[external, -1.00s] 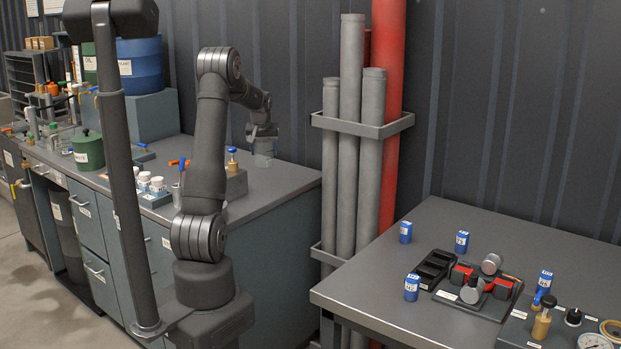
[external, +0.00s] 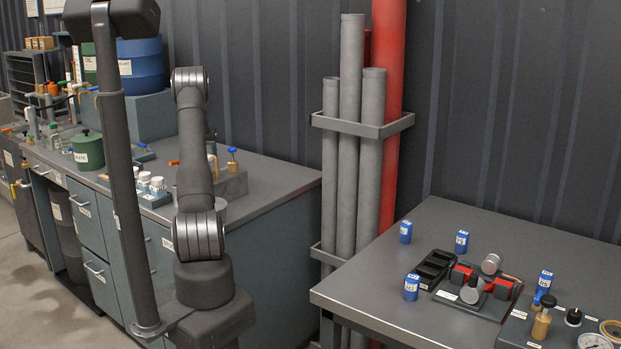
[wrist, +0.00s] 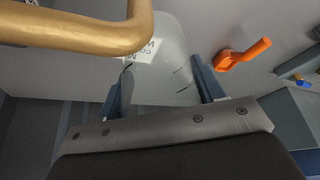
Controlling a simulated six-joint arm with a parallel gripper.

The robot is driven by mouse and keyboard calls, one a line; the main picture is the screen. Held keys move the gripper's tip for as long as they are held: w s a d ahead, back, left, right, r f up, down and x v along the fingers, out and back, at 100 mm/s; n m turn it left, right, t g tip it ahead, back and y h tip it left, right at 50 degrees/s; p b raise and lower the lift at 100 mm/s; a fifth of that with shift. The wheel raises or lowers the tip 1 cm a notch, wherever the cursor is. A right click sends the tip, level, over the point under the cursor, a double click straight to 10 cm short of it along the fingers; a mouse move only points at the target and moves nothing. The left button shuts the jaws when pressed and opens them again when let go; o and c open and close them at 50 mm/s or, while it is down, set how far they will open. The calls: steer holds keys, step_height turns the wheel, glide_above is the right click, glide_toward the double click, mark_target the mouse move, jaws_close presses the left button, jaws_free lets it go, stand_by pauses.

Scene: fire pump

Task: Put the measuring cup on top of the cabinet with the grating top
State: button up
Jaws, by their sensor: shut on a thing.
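The measuring cup (wrist: 165,50) is a clear, faintly marked vessel with a white label, seen in the wrist view between my fingers. My gripper (wrist: 160,92) is shut on it, with one dark finger on each side. In the external view my gripper and the cup are hidden behind my arm, which stands over the near end of the long workbench (external: 275,180). I cannot make out a cabinet with a grating top in either view now.
A thick golden bent tube (wrist: 70,28) crosses close in front of the wrist camera. An orange scoop-like thing (wrist: 240,53) lies beyond the right finger. Upright grey pipes (external: 350,160) stand right of the bench. A second table (external: 390,285) holds blue batteries and small parts.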

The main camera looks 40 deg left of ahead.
steer(key=shift+s+a+f, duration=0.2)
steer(key=shift+a+f, duration=0.2)
steer(key=shift+a, duration=0.2)
steer(key=shift+s+a+f, duration=0.2)
steer(key=shift+a+f, duration=0.2)
steer(key=shift+a, duration=0.2)
steer(key=shift+f, duration=1.9)
steer(key=shift+f, duration=0.15)
steer(key=o, duration=1)
steer(key=shift+c, duration=0.2)
steer(key=v, duration=1.2)
